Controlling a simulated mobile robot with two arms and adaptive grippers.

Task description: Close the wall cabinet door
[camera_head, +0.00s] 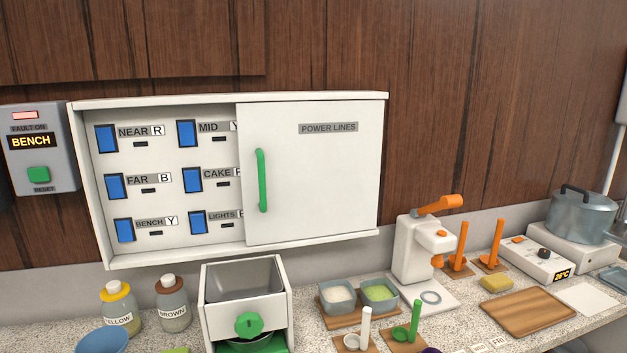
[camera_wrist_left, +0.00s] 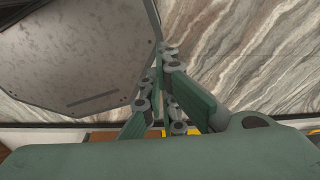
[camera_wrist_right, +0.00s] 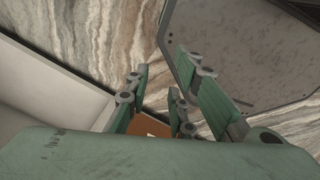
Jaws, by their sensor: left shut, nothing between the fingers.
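The white wall cabinet (camera_head: 236,97) hangs on the wood wall in the head view. Its flat white door (camera_head: 325,180), labelled POWER LINES, covers the right half and has a green vertical handle (camera_head: 262,180) near its left edge. The left half is uncovered, showing several blue switches (camera_head: 107,138) with labels. The door partly cuts off the labels at its left edge. Neither gripper shows in the head view. My left gripper (camera_wrist_left: 164,52) is shut and empty in its wrist view. My right gripper (camera_wrist_right: 166,66) has its fingers apart, with nothing between them.
A grey fault box (camera_head: 38,150) reading BENCH is left of the cabinet. Below, the speckled counter holds yellow and brown jars (camera_head: 117,308), a white hopper machine (camera_head: 245,300), a white press (camera_head: 415,250) and a pot (camera_head: 580,218). The space before the door looks clear.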

